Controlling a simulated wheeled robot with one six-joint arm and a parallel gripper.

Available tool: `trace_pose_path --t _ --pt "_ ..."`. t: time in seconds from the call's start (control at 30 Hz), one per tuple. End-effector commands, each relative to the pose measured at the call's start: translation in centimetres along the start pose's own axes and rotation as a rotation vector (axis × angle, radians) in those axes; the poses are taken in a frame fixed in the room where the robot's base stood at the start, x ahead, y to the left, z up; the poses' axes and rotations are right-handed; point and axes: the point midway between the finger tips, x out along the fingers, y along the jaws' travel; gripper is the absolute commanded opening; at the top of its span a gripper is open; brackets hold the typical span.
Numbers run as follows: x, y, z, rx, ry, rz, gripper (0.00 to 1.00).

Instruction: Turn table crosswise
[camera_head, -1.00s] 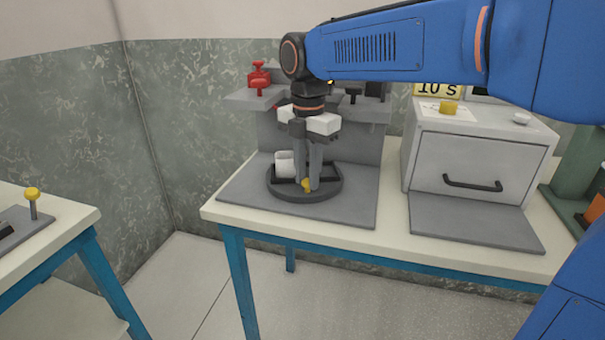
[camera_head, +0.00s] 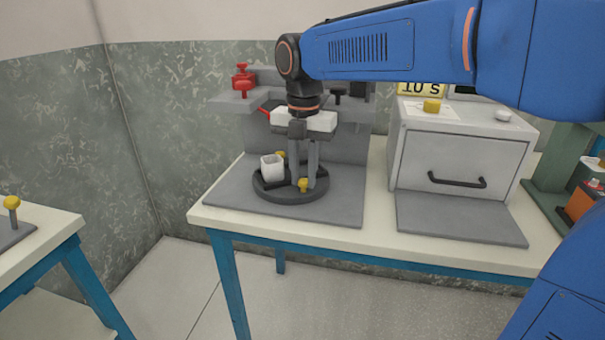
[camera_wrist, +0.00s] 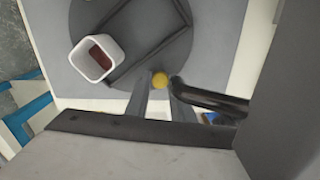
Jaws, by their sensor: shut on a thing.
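The turntable (camera_head: 262,192) is a dark round disc with raised dark rails, set on a grey base plate. In the wrist view the disc (camera_wrist: 190,60) fills the upper middle, its rails at a slant. A white open-topped square cup (camera_head: 272,168) stands at its left; the wrist view shows something reddish-brown inside the cup (camera_wrist: 97,58). My gripper (camera_head: 306,184) points down at the disc's front right, shut on a yellow-topped knob (camera_head: 302,185). The knob (camera_wrist: 159,80) shows at the fingertips in the wrist view. Another yellow knob (camera_head: 281,155) is behind the cup.
A grey stand (camera_head: 350,140) with red (camera_head: 243,82) and black knobs rises behind the turntable. A grey box with a black handle (camera_head: 456,181) stands to the right, a flat plate before it. Another table (camera_head: 40,235) is at left, across a floor gap.

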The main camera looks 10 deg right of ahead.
Motion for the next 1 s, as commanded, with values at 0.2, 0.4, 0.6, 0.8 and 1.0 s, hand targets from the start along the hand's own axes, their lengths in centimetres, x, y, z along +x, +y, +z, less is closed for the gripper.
trace_pose_path --t 0.2,0.4,0.6,0.8,1.0 --pt "-0.1 0.0 0.1 -0.001 -0.003 0.003 0.00" --pt "-0.1 0.0 0.1 0.000 -0.002 0.003 0.36" --pt "-0.1 0.0 0.0 0.000 -0.001 0.001 0.40" --pt "-0.4 0.0 0.0 0.000 -0.001 0.002 0.40" --pt "-2.9 0.1 0.1 0.000 -0.002 0.003 0.40"
